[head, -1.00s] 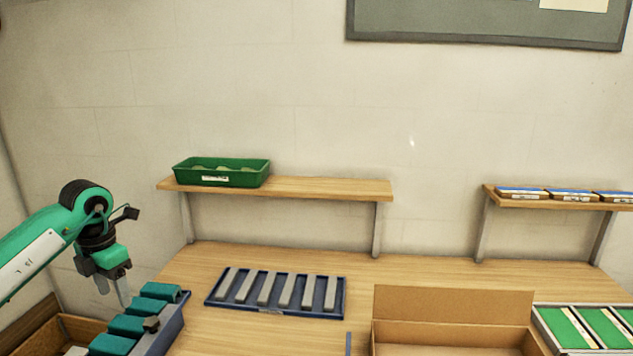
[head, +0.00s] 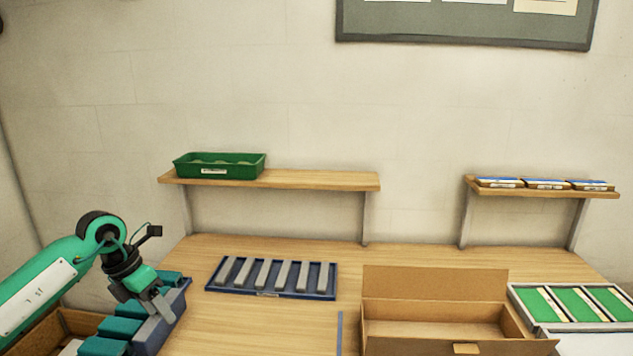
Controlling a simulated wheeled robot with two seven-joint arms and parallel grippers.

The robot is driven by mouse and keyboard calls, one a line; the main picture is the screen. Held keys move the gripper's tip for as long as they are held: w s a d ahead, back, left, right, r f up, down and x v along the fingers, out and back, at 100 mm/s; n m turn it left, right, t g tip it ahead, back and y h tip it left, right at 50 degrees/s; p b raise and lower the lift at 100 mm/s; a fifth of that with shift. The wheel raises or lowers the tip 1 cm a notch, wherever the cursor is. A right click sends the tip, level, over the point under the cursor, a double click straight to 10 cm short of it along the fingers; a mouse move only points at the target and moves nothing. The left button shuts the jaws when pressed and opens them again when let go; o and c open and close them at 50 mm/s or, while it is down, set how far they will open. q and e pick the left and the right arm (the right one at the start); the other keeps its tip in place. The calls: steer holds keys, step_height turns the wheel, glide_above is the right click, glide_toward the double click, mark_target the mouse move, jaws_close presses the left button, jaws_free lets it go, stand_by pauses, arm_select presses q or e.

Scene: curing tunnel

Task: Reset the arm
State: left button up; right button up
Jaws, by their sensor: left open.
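My left gripper (head: 160,306) is open at the lower left of the head view. It points down over a blue bin (head: 168,324) that holds several teal blocks (head: 122,328). Its fingers overlap the bin in the picture, and I cannot tell whether they touch anything. I see nothing between the fingers. My right gripper is not in view.
A blue tray with grey bars (head: 270,294) lies mid-table. An open cardboard box (head: 434,283) and a tray of green panels (head: 516,297) stand to the right. Wall shelves hold a green bin (head: 220,172) and several flat packs (head: 543,183).

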arm_select(q)
steer(key=s+d+f+h, duration=0.1)
steer(key=s+d+h, duration=0.2)
steer(key=d+h, duration=1.05)
steer(key=s+d+r+n+t+h, duration=0.2)
steer(key=d+r+n+t, duration=0.4)
steer(key=d+n+t, duration=0.35)
steer(key=s+a+f+n+t+y, duration=0.25)
steer(key=a+f+n+y, duration=0.4)
steer(key=n+y, duration=0.4)
steer(key=s+a+f+n+t+y, duration=0.1)
steer(key=a+f+n+t+y, duration=0.5)
steer(key=n, duration=0.8)
steer(key=s+f+n+g+y, duration=0.1)
steer(key=s+f+n+g, duration=0.2)
steer(key=s+f+g, duration=0.75)
steer(key=s+f+n+g+y, duration=0.1)
steer(key=s+f+n+g, duration=0.35)
steer(key=s, duration=0.95)
step_height(320, 180, down, 33)
steer(key=m+g, duration=0.2)
steer(key=s+a+f+g, duration=0.1)
steer(key=s+a+f, duration=0.2)
steer(key=s+f, duration=1.6)
steer(key=shift+s+a+f, duration=0.2)
steer(key=shift+s+f, duration=0.2)
steer(key=shift+f, duration=0.2)
